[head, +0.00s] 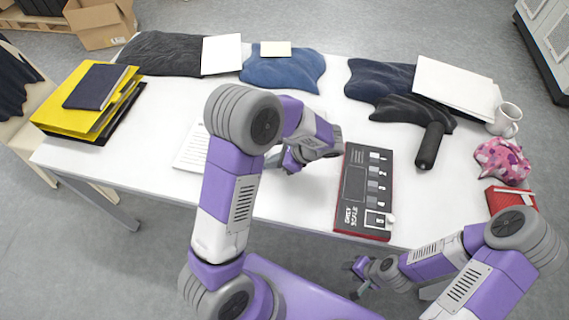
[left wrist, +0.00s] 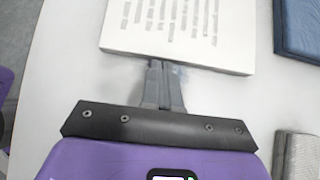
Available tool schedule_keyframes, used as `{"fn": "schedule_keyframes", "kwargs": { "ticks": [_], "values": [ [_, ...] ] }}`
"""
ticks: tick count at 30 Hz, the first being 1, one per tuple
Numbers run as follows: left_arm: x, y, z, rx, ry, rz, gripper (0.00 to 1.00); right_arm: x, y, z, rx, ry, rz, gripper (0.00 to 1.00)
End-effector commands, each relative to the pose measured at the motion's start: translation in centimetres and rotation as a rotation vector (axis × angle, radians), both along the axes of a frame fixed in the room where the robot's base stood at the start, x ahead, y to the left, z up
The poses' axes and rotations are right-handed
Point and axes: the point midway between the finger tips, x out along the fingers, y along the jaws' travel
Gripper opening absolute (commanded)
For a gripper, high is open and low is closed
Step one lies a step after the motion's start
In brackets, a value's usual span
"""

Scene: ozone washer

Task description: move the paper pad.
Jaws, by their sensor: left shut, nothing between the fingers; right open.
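The paper pad (head: 190,149) lies flat on the white table, left of centre in the head view, partly hidden by my left arm. It is white with rows of grey print. In the left wrist view the pad (left wrist: 180,40) fills the top, its near edge just beyond the fingertips. My left gripper (head: 291,162) is low over the table; its fingers (left wrist: 158,68) are shut and empty, pointing at that edge. I cannot tell whether they touch it. My right gripper (head: 355,278) is open and empty at the table's front edge, away from the pad.
A red-and-black daily scale box (head: 354,190) stands right of my left gripper. Yellow folders (head: 75,112) with a dark notebook are at the left. Dark and blue cloths (head: 283,72) lie along the back. A mug (head: 505,120) and pink cloth (head: 502,160) are at the right.

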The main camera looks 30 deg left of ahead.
Motion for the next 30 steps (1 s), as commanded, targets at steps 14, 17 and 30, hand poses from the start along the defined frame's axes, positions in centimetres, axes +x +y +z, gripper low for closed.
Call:
{"fn": "schedule_keyframes", "kwargs": {
  "ticks": [14, 17, 30],
  "values": [
    [-0.2, 0.8, 0.1, 0.001, 0.001, 0.001, 0.00, 0.0, 0.0, 0.1, 0.000, 0.000, 0.000, 0.43],
    [-0.6, 2.5, 0.2, 0.002, 0.002, 0.004, 0.00, 0.0, 0.0, 0.6, 0.000, 0.000, 0.000, 0.43],
    [-3.8, 15.2, 0.2, 0.001, 0.001, 0.008, 0.00, 0.0, 0.0, 2.8, 0.000, 0.000, 0.000, 0.43]
  ]
}}
